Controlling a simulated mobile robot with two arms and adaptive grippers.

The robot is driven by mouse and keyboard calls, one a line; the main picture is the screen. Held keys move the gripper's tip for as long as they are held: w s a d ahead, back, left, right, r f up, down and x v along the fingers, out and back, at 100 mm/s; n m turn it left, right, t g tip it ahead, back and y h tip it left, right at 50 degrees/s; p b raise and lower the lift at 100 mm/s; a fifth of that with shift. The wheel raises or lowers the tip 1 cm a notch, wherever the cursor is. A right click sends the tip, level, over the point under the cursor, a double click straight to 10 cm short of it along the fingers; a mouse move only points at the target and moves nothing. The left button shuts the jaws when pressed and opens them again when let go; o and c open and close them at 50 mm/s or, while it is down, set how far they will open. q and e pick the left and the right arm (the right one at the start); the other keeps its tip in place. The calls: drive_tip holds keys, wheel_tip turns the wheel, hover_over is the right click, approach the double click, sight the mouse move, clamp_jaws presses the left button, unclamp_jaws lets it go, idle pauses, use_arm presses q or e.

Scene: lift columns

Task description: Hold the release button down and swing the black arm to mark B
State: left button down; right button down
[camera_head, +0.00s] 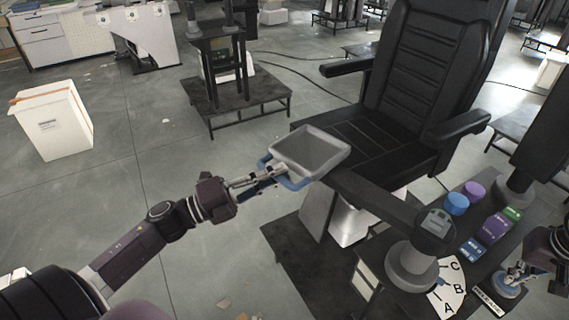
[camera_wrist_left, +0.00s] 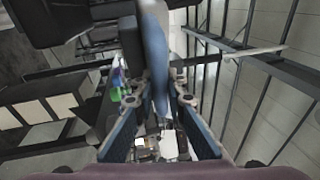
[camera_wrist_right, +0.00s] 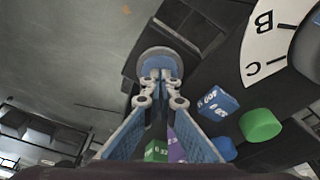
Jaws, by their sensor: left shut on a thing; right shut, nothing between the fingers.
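The black arm (camera_head: 378,203) runs from a grey round hub (camera_head: 411,268) to a grey square tray (camera_head: 312,152) with a blue handle (camera_head: 296,184). My left gripper (camera_head: 282,178) is shut on this handle, which stands between its fingers in the left wrist view (camera_wrist_left: 157,65). The white dial (camera_head: 447,290) beside the hub carries marks A, B and C; B (camera_wrist_right: 265,20) also shows in the right wrist view. I cannot tell whether the button is pressed down.
Blue (camera_head: 456,203) and purple (camera_head: 474,190) cylinders and several small boxes (camera_head: 495,228) stand on the dark table by the hub. A black chair (camera_head: 390,125) stands behind the tray. Open floor lies left of the tray, with a white bin (camera_head: 52,122) further off.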

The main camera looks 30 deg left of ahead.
use_arm(q)
drive_tip(key=s+y, duration=0.1)
drive_tip(key=s, duration=0.1)
drive_tip(key=s+d+n+t+y, duration=0.1)
drive_tip(key=s, duration=0.1)
drive_tip(key=s+n+y, duration=0.1)
drive_tip(key=s, duration=0.2)
drive_tip(key=shift+d+f+t, duration=0.2)
drive_tip(key=shift+d+t, duration=0.05)
drive_tip(key=shift+t, duration=0.15)
use_arm(e)
drive_tip(key=shift+s+a, duration=0.1)
drive_tip(key=shift+a, duration=0.05)
use_arm(q)
drive_tip(key=shift+s+d+r+n+y, duration=0.1)
drive_tip(key=shift+s+n+y, duration=0.25)
drive_tip(key=shift+s, duration=0.2)
use_arm(e)
drive_tip(key=shift+f, duration=0.1)
use_arm(q)
drive_tip(key=c, duration=1.9)
unclamp_jaws()
drive_tip(key=shift+c, duration=0.2)
use_arm(e)
drive_tip(key=shift+d, duration=0.2)
use_arm(q)
drive_tip(key=shift+r, duration=0.1)
drive_tip(key=v, duration=1.2)
